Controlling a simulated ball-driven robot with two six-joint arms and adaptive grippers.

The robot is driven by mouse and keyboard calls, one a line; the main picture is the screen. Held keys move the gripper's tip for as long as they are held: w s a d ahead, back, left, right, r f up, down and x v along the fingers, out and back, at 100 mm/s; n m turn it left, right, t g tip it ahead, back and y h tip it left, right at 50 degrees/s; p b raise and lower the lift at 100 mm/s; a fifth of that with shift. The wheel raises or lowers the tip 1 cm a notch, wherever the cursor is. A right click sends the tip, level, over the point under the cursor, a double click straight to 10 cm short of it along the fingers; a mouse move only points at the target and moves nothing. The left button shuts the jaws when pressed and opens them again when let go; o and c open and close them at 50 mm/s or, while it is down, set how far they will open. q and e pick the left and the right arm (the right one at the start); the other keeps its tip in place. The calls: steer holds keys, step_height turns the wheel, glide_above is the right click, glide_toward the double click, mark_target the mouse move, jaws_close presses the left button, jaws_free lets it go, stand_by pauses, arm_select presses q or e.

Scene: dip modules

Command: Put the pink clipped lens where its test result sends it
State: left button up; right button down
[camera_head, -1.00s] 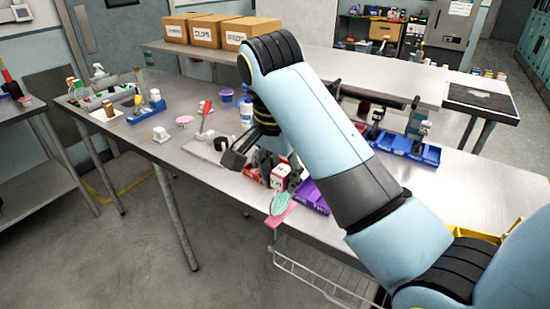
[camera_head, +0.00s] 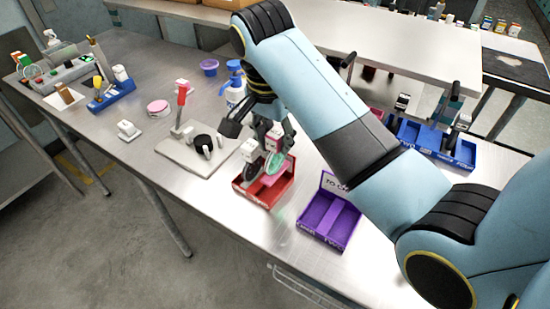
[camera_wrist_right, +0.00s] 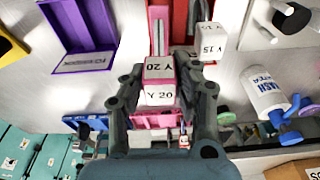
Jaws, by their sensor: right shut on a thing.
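The pink clipped lens (camera_head: 279,163) has a pale green disc and a pink clip. Its pink and white block, marked Y 20, shows between my fingers in the right wrist view (camera_wrist_right: 160,78). My right gripper (camera_head: 271,139) is shut on that block and holds it over the right part of the red tray (camera_head: 285,191). Whether the lens touches the tray floor I cannot tell. Another lens with a white block (camera_head: 250,151), marked Y 15 in the wrist view (camera_wrist_right: 208,41), sits at the red tray's left side. My left gripper is not in view.
A purple two-part tray (camera_head: 325,217) stands empty to the right of the red one. A pale test stand (camera_head: 190,152) with a red handle is to the left. A blue tray (camera_head: 440,146) stands further right. Blue-capped bottle (camera_head: 234,92) is behind.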

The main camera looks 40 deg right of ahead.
mark_target(269, 136)
steer(key=f, duration=0.3)
steer(key=shift+a+f, duration=0.15)
steer(key=shift+a, duration=0.2)
steer(key=f, duration=0.2)
steer(key=shift+w+d+f+p, duration=0.1)
steer(key=shift+d+f+p, duration=0.1)
steer(key=shift+f+p, duration=0.15)
steer(key=c, duration=1.4)
jaws_free()
steer(key=shift+f, duration=0.1)
steer(key=shift+c, duration=0.2)
steer(key=shift+o, duration=0.8)
steer(key=shift+a+r, duration=0.1)
steer(key=shift+r, duration=0.25)
steer(key=r, duration=0.2)
steer(key=r+b, duration=0.1)
steer(key=r, duration=0.2)
steer(key=a+r, duration=0.1)
steer(key=r, duration=0.2)
steer(key=shift+a+r, duration=0.1)
steer(key=r, duration=0.2)
steer(key=shift+s+a+r+p, duration=0.15)
steer(key=shift+s+r+p, duration=0.1)
steer(key=shift+r+p, duration=0.15)
steer(key=shift+r, duration=0.25)
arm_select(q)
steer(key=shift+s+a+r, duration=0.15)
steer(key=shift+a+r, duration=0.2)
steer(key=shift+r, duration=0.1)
